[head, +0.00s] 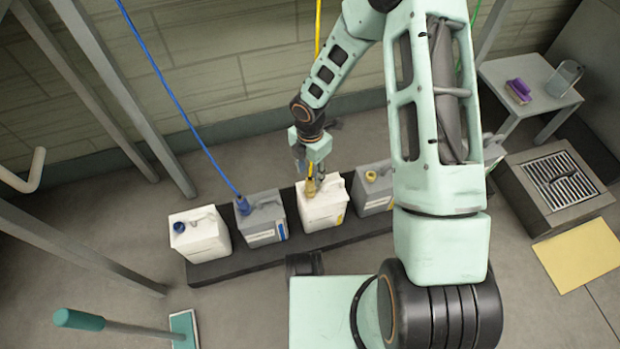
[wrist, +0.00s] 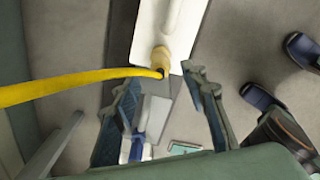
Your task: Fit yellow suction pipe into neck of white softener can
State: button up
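The white softener can (head: 322,214) with a yellow label stands on the dark plinth in the head view. In the wrist view its white top (wrist: 150,28) is at the upper middle. The yellow suction pipe (head: 318,35) hangs from above; in the wrist view it (wrist: 75,87) runs in from the left to its tan-yellow fitting (wrist: 162,58). The fitting stands at the can's neck and looks seated in it; the neck itself is hidden. My gripper (head: 311,168) is just above the can. In the wrist view its fingers (wrist: 163,85) are apart with nothing clamped between them.
A grey can (head: 264,220) with a blue pipe (head: 190,125) and a white can with a blue cap (head: 205,240) stand to the left. Another grey can (head: 371,190) is close on the right. A squeegee (head: 183,328) lies in front.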

notch_tip(320, 180, up, 6)
jog(key=shift+r, duration=0.25)
dwell(0.5)
